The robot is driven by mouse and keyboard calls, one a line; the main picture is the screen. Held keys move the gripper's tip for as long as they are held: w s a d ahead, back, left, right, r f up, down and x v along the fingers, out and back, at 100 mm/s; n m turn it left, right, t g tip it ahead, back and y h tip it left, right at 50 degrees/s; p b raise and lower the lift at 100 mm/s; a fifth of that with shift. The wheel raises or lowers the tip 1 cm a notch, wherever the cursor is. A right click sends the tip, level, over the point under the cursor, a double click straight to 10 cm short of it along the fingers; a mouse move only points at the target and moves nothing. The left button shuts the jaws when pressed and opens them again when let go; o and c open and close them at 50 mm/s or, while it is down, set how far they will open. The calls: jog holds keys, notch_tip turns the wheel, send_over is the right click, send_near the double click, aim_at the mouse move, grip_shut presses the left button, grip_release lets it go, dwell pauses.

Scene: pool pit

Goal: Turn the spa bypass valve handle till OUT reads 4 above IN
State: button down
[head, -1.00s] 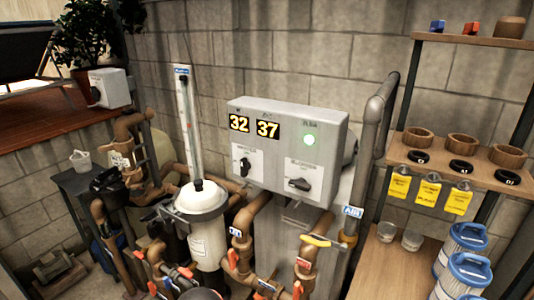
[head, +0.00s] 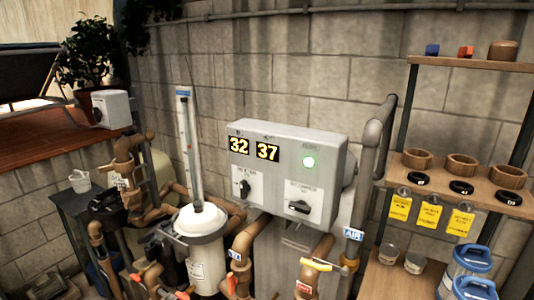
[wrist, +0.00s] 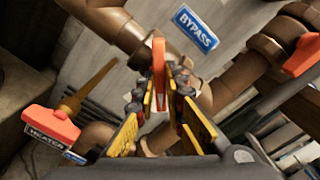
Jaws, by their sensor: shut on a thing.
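The orange bypass valve handle (wrist: 159,62) stands on a brown pipe beside a blue BYPASS label (wrist: 196,28) in the wrist view. My gripper (wrist: 161,92) is shut on this handle, with its yellow-padded fingers on either side of it. The fingers partly hide the valve body. In the head view, a grey control box (head: 285,170) carries two lit readouts, 32 on the left (head: 239,146) and 37 on the right (head: 267,152). The small captions above them are too blurred to read. My gripper does not clearly show in the head view.
An orange handle with a HEATER tag (wrist: 50,127) is at the left of the wrist view. Another orange handle (wrist: 303,54) is at the right. Pipes crowd around my gripper. A white filter canister (head: 201,222) stands left of the control box, and a shelf (head: 470,185) stands right.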

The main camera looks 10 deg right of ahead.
jog(key=m+b, duration=0.1)
jog(key=m, duration=0.3)
jog(key=shift+m+b, duration=0.35)
jog(key=shift+m, duration=0.05)
jog(key=c, duration=1.8)
grip_release()
jog(key=shift+o, duration=0.2)
jog(key=shift+a, duration=0.1)
jog(key=v, duration=0.7)
jog(key=shift+f, duration=0.1)
